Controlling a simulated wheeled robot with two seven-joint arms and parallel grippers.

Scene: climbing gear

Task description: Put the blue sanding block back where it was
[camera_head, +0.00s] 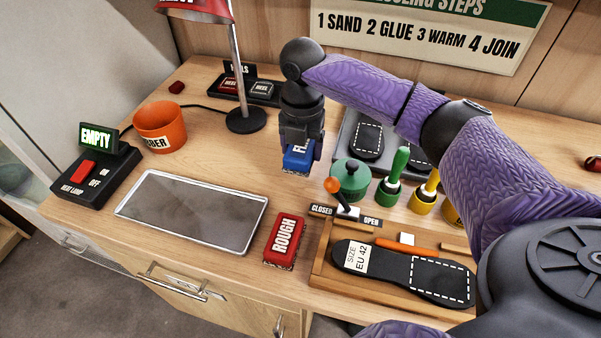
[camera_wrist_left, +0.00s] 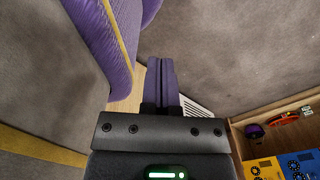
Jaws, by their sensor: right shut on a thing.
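The blue sanding block (camera_head: 297,160) is in my right gripper (camera_head: 301,145), which points down over the bench and is shut on it. Part of the block's lettering is hidden by the fingers. I cannot tell whether the block touches the bench top. A red block (camera_head: 284,240) marked ROUGH lies on the bench, nearer the front, left of the wooden tray. My left gripper is outside the head view. In the left wrist view its two fingers (camera_wrist_left: 162,82) are together with nothing between them, above the floor.
A grey metal tray (camera_head: 190,212) lies at left. A green pot (camera_head: 350,178) stands close right of the block. A wooden holder (camera_head: 320,272) with a black sole (camera_head: 405,270) is at front right. A lamp (camera_head: 244,120) and orange cup (camera_head: 161,128) stand behind. Bench between tray and block is clear.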

